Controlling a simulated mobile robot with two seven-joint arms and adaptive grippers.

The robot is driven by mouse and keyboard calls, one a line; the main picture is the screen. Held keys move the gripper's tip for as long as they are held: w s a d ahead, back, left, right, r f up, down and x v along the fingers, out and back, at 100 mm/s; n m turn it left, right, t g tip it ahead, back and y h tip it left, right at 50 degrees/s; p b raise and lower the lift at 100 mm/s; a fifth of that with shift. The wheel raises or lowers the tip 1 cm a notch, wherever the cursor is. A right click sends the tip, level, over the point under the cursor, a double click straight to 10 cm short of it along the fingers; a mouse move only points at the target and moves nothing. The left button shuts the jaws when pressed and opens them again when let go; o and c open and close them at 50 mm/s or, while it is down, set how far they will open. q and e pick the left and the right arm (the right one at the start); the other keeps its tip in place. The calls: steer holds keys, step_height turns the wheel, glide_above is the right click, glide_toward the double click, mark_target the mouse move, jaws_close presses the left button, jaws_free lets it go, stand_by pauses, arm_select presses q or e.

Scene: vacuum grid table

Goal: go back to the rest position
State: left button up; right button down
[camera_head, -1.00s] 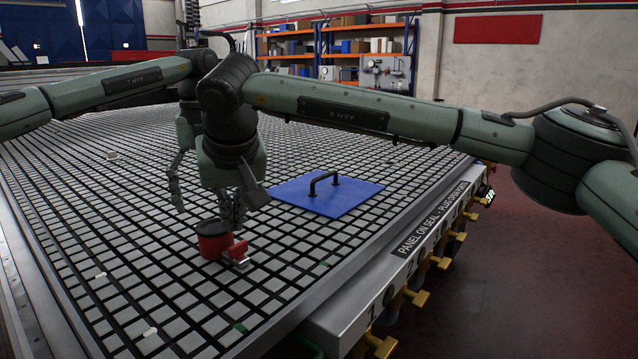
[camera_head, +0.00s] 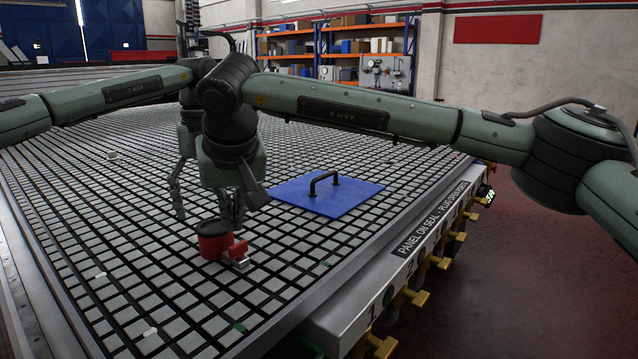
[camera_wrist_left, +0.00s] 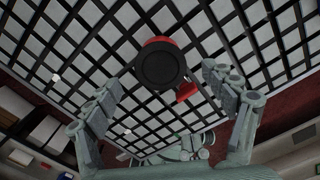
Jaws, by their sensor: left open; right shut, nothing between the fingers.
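My left gripper (camera_head: 179,198) hangs over the grid table, left of and behind my right gripper, which partly hides it. In the left wrist view its two fingers stand wide apart (camera_wrist_left: 168,105), with nothing between them. My right gripper (camera_head: 232,212) points down just behind the red cylinder, shut and empty. I cannot tell whether it touches the cylinder.
The red cylinder (camera_head: 212,245) with a black top stands on the grid table (camera_head: 110,235); it also shows in the left wrist view (camera_wrist_left: 186,91). A blue panel (camera_head: 340,205) with a black handle (camera_head: 322,180) lies to the right. Small white bits lie on the left.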

mark_target(214, 225)
arm_select(q)
step_height(214, 225, down, 8)
steer(key=shift+r, duration=0.2)
steer(key=shift+r, duration=0.1)
stand_by(0.3)
